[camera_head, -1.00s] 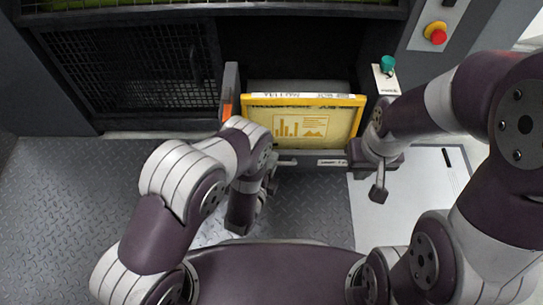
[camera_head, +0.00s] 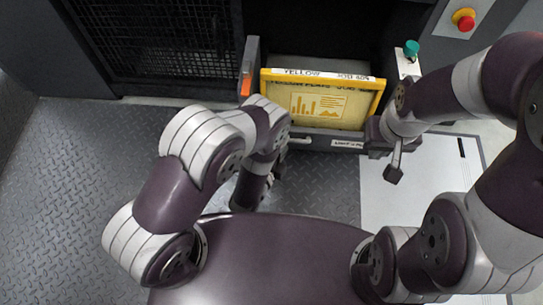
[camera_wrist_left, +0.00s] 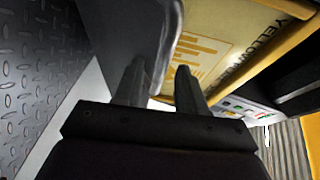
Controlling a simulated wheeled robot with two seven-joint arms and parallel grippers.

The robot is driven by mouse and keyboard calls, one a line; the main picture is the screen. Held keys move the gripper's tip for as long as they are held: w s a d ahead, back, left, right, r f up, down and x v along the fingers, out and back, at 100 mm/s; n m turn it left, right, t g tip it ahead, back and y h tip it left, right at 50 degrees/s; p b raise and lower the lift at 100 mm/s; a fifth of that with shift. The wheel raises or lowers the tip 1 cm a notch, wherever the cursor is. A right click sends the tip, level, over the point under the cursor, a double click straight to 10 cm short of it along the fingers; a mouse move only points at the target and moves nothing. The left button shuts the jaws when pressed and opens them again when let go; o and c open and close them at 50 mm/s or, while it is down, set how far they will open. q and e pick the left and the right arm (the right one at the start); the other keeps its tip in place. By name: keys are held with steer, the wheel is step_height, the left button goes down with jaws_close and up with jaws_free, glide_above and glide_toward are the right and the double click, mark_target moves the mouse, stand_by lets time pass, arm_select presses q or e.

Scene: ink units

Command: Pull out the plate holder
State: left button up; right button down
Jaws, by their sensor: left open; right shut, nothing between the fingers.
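The plate holder (camera_head: 325,143) is a low dark unit with a handle and a small white label on its front. It carries a yellow-framed plate (camera_head: 320,105) that leans back in front of a dark cabinet opening. My left gripper (camera_wrist_left: 160,88) is open in the left wrist view, beside a dark grey panel and the yellow plate. In the head view its fingers are mostly hidden behind my left arm, so I cannot tell whether they touch the holder. My right gripper (camera_head: 393,172) is shut and empty at the right end of the holder.
A grey upright panel (camera_head: 250,62) with an orange tag stands left of the plate. A mesh door (camera_head: 155,50) is further left. A green button (camera_head: 411,48) and a red button (camera_head: 464,19) are at right. Diamond-plate floor (camera_head: 75,190) is free at left.

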arm_select(q)
steer(key=p+v, duration=0.3)
steer(key=v, duration=0.6)
steer(key=shift+s+p, duration=0.3)
steer(key=shift+s, duration=0.05)
steer(key=shift+a+r, duration=0.1)
